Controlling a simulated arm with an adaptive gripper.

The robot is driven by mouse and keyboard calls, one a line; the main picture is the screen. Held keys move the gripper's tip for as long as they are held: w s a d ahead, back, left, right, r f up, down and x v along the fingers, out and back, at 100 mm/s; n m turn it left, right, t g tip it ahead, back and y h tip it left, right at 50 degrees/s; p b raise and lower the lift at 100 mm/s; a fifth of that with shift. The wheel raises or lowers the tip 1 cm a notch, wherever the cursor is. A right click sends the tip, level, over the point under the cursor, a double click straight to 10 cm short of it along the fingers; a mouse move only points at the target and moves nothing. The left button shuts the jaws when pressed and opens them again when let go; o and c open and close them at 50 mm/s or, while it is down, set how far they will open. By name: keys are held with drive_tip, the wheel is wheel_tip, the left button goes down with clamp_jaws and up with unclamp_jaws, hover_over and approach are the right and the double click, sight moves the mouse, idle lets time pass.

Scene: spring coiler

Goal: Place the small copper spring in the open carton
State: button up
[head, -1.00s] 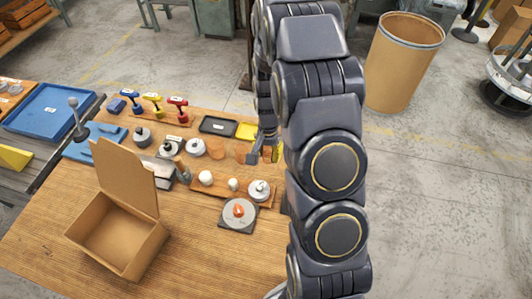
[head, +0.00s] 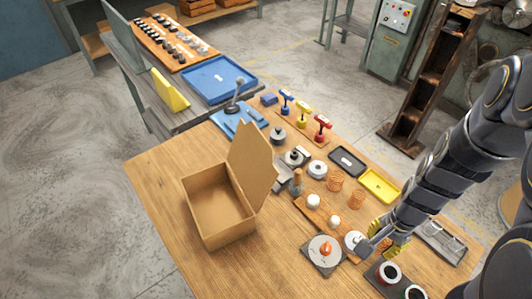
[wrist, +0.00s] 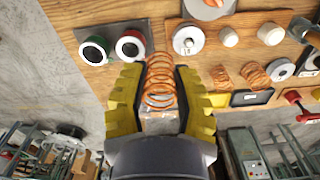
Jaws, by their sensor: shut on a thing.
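My gripper (wrist: 160,100) has yellow-padded fingers and is shut on a copper spring (wrist: 160,82), an open orange coil upright between the fingers in the wrist view. In the head view my gripper (head: 385,242) is at the right, over the wooden table's right part, and the spring in it is mostly hidden. The open carton (head: 208,210) stands on the table left of centre. Its lid flap is raised on the right side, and its visible inside looks empty. My gripper is well to the right of the carton.
Two other copper springs (head: 336,181) stand by the black and yellow trays (head: 380,186). Between carton and gripper are a wooden-handled tool (head: 297,182), white knobs on a wooden strip, and a round dial (head: 324,250) with a red knob. Table left of the carton is clear.

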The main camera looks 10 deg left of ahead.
drive_tip(key=w+a+n, duration=0.2)
drive_tip(key=a+n, duration=0.6)
drive_tip(key=a, duration=1.9)
hover_over(229, 208)
wheel_tip(229, 208, down, 9)
drive_tip(key=shift+s+d+r, duration=0.1)
drive_tip(key=shift+s, duration=0.05)
drive_tip(key=shift+f, duration=1.75)
drive_tip(key=shift+f, duration=0.1)
drive_tip(key=o, duration=0.6)
drive_tip(key=shift+c, duration=0.2)
